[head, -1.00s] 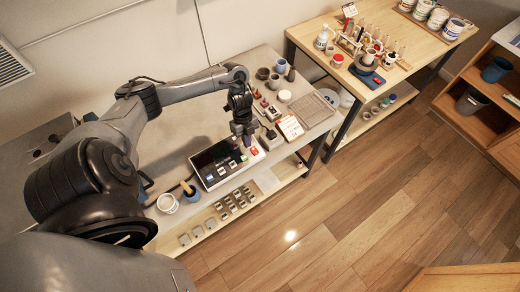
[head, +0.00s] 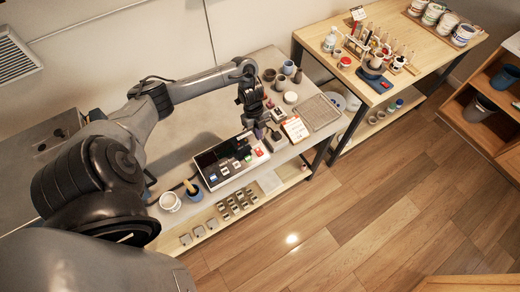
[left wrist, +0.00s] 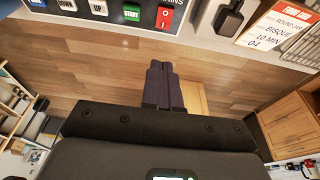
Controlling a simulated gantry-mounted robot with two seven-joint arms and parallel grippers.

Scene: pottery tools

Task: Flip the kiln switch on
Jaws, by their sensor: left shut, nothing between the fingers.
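The control panel (head: 209,178) lies on the workbench with a dark display and several buttons. In the left wrist view, its lower edge shows DOWN, UP and green START (left wrist: 132,12) buttons. A red rocker switch (left wrist: 169,17) sits at its right end, and also shows in the head view (head: 259,152); I cannot tell its position. A grey box with a black lever (left wrist: 229,18) is just right of the panel. My left gripper (head: 258,132) is shut and empty, over the bench near the panel's right end. Its dark fingers (left wrist: 161,65) show below the red switch in the wrist view.
A wire rack (head: 320,111) and several cups (head: 288,67) are farther back. Wooden floor lies in front.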

